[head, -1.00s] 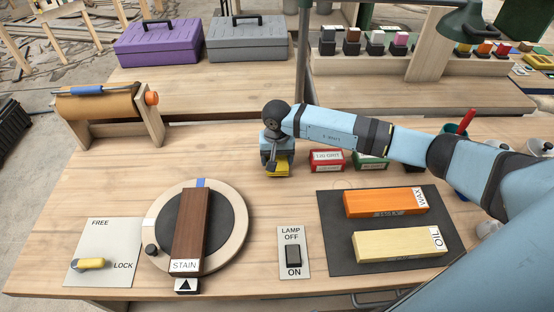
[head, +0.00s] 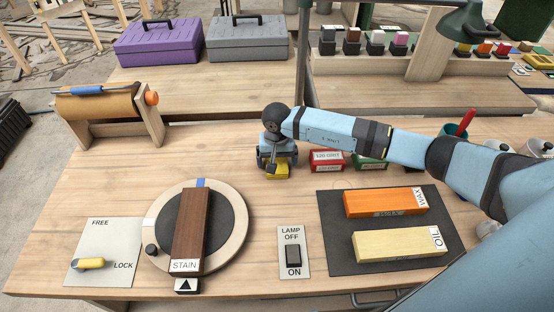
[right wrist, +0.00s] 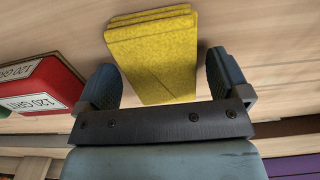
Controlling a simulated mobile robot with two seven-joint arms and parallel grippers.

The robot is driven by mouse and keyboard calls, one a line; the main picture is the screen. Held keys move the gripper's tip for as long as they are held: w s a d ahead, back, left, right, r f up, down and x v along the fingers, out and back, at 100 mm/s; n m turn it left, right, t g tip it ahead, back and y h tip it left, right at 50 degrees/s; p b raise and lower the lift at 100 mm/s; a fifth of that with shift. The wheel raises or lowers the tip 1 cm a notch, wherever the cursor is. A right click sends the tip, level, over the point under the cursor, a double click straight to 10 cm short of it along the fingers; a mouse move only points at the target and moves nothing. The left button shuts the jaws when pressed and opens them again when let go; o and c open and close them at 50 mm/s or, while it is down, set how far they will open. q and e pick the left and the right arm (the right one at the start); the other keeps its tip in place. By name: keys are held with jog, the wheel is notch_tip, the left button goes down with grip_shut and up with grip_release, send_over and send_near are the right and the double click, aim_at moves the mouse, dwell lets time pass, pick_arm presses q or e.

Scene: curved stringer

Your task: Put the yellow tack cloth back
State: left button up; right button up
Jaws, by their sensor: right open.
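The yellow tack cloth (head: 278,172) lies folded on the table under my right gripper, left of the red 120 grit box. In the right wrist view the cloth (right wrist: 152,55) shows as a folded stack between the two fingers. My right gripper (head: 275,167) points down at it, and its fingers (right wrist: 168,85) stand open on either side with gaps to the cloth. The upper part of the cloth is hidden by the gripper in the head view. My left gripper is not in view.
The red grit box (head: 327,160) and a green box (head: 371,163) stand right of the gripper. A turntable (head: 232,220) bears a dark STAIN board (head: 190,230). A lamp switch plate (head: 293,252) and a dark mat (head: 335,240) with two boards lie nearer the front.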

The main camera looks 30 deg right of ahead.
aim_at(277, 160)
notch_tip(277, 160, up, 12)
jog(key=shift+b, duration=0.35)
jog(key=shift+f, duration=0.15)
